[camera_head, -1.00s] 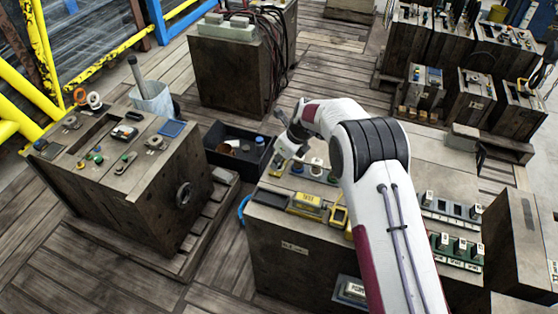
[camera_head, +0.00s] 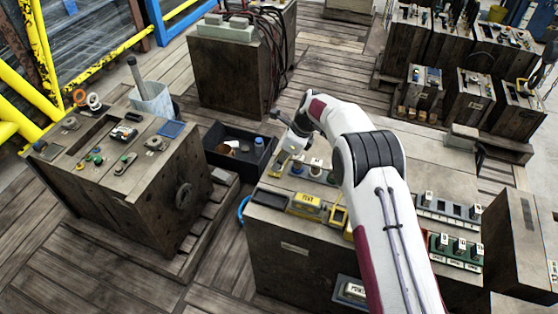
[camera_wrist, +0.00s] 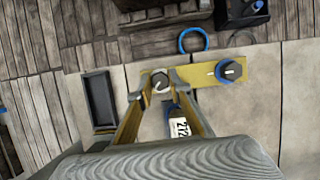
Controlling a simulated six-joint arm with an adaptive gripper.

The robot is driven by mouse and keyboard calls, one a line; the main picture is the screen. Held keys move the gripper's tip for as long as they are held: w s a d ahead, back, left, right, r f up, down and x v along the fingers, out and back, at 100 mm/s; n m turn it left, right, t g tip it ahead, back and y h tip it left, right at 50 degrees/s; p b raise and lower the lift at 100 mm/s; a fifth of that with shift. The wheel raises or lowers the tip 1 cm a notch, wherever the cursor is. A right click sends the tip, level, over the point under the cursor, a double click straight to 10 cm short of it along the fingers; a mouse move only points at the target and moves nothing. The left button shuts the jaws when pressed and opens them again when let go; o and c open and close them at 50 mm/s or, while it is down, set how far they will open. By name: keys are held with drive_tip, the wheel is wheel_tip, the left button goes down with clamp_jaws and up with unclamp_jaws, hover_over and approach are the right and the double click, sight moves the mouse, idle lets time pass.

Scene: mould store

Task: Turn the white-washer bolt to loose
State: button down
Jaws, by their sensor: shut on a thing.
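In the wrist view, a dark round bolt head (camera_wrist: 160,82) with a white mark on top sits on a yellow plate (camera_wrist: 205,75). A pale edge shows around it; the jaws hide most of its washer. My gripper (camera_wrist: 159,84) is shut on this bolt head, one finger on each side. A second bolt (camera_wrist: 230,70) with a blue washer stands on the same plate to the right, apart from the fingers. In the head view, my gripper (camera_head: 280,162) is low over the back left corner of the wooden bench (camera_head: 295,246).
A white-labelled block (camera_wrist: 181,127) lies close behind the fingers, and a black tray (camera_wrist: 99,99) lies to their left. A blue ring (camera_wrist: 193,40) is beyond the bench edge. A dark bin (camera_head: 222,136) stands left of the bench.

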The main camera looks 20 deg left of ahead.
drive_tip(key=shift+f, duration=0.1)
drive_tip(key=c, duration=2.1)
unclamp_jaws()
drive_tip(key=shift+c, duration=0.2)
drive_tip(key=shift+m, duration=0.6)
drive_tip(key=shift+s+m+t+h, duration=0.15)
drive_tip(key=shift+m+t, duration=0.3)
drive_tip(key=shift+m, duration=0.5)
drive_tip(key=shift+m+t+h, duration=0.15)
drive_tip(key=shift+m+t, duration=0.3)
drive_tip(key=shift+m, duration=0.9)
drive_tip(key=shift+s+a+m+t+h, duration=0.1)
drive_tip(key=shift+m+t+h, duration=0.5)
drive_tip(key=shift+m, duration=1.3)
